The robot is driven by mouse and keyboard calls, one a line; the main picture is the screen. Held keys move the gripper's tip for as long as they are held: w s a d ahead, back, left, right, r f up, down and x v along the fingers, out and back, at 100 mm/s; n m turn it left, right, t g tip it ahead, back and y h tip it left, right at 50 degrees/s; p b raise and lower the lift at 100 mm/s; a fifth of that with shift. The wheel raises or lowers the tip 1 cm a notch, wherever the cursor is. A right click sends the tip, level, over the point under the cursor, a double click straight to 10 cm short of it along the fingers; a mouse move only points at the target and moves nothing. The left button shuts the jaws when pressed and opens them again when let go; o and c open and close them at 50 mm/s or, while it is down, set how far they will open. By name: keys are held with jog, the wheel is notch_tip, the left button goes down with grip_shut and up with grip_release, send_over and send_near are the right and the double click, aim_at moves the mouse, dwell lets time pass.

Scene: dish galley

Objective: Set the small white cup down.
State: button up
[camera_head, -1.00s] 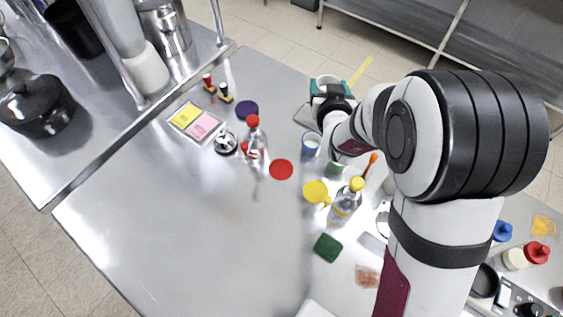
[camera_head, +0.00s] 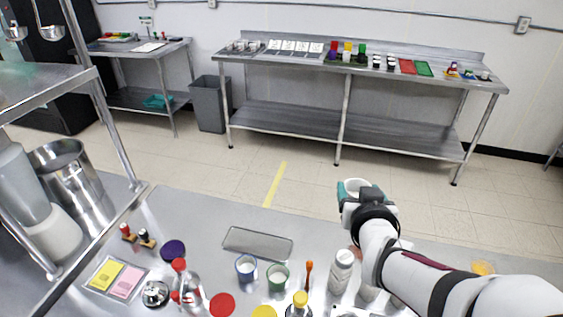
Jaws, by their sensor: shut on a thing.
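The small white cup (camera_head: 352,187) is held at the end of my arm, past the far edge of the near counter in the picture. My gripper (camera_head: 345,194), with teal fingers, is shut on the cup. The cup's round rim shows above the fingers, and its lower part is hidden by them. The cup looks upright and clear of any surface. The metal counter (camera_head: 205,212) lies in front, with a shallow grey tray (camera_head: 258,244) near its far edge, to the left of my gripper.
A blue-rimmed cup (camera_head: 246,267), a green cup (camera_head: 278,277), an orange-handled tool (camera_head: 308,275) and a white bottle (camera_head: 342,270) stand close together below my gripper in the picture. A long steel table (camera_head: 300,62) with trays stands across the floor. A grey bin (camera_head: 208,104) is left of it.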

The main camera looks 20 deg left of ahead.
jog(key=shift+s+d+r, duration=0.15)
jog(key=shift+s+d, duration=0.05)
jog(key=shift+d, duration=0.1)
jog(key=shift+s, duration=0.1)
jog(key=s+a+f+n+y, duration=0.1)
jog(key=s+a+f, duration=0.4)
jog(key=a, duration=0.6)
jog(key=s+a+f+n+y, duration=0.1)
jog(key=s+a+f, duration=0.2)
jog(key=a+f, duration=0.6)
jog(key=s+a+f+y, duration=0.1)
jog(key=s+a+f, duration=0.45)
jog(key=s, duration=0.25)
jog(key=shift+n+g, duration=0.4)
jog(key=f, duration=0.6)
jog(key=shift+a+f, duration=0.35)
jog(key=shift+a, duration=0.05)
jog(key=shift+f, duration=0.1)
jog(key=o, duration=1.2)
jog(key=shift+w, duration=0.1)
